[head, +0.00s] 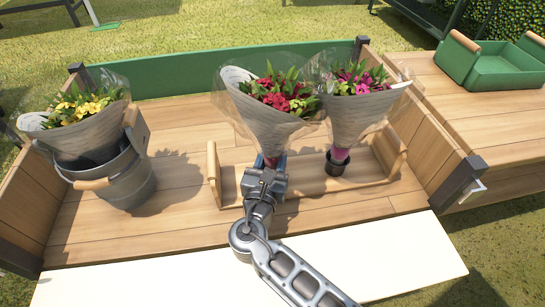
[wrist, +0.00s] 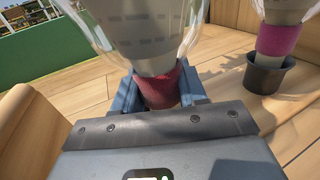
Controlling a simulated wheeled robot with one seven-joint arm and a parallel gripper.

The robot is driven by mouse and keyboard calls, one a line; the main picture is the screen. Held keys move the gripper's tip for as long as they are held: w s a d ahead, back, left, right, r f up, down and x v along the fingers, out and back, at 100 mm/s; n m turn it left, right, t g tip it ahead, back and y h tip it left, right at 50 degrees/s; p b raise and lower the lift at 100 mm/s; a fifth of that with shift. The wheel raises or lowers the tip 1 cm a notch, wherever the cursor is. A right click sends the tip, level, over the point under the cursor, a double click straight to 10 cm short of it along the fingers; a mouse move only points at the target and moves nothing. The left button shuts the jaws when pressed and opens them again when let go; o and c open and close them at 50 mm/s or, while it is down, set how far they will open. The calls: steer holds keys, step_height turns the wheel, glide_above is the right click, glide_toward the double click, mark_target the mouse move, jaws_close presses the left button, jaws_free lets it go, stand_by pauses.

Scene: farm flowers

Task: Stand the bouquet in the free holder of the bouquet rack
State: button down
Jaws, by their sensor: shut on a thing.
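The bouquet (head: 275,115) with red flowers in clear and grey wrap stands upright in my gripper (head: 271,168), over the left part of the bouquet rack (head: 228,186). In the wrist view my gripper (wrist: 155,90) is shut on the bouquet's red-banded stem (wrist: 160,88), one finger on each side. The rack is a low wooden tray with raised ends. Its right dark holder (head: 337,165) has a bouquet of pink flowers (head: 350,100) in it. No free holder shows; the held bouquet and my gripper cover that part. I cannot tell whether the stem's bottom touches anything.
A grey bucket (head: 118,180) with a yellow-flower bouquet (head: 80,115) stands at left. Wooden side walls and a green back board (head: 220,72) bound the bed. A green tray (head: 495,68) lies on the right table. The bed between bucket and rack is clear.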

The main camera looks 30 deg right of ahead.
steer(key=c, duration=0.6)
jaws_free()
steer(key=shift+r, duration=0.1)
steer(key=p+v, duration=0.2)
steer(key=v, duration=1)
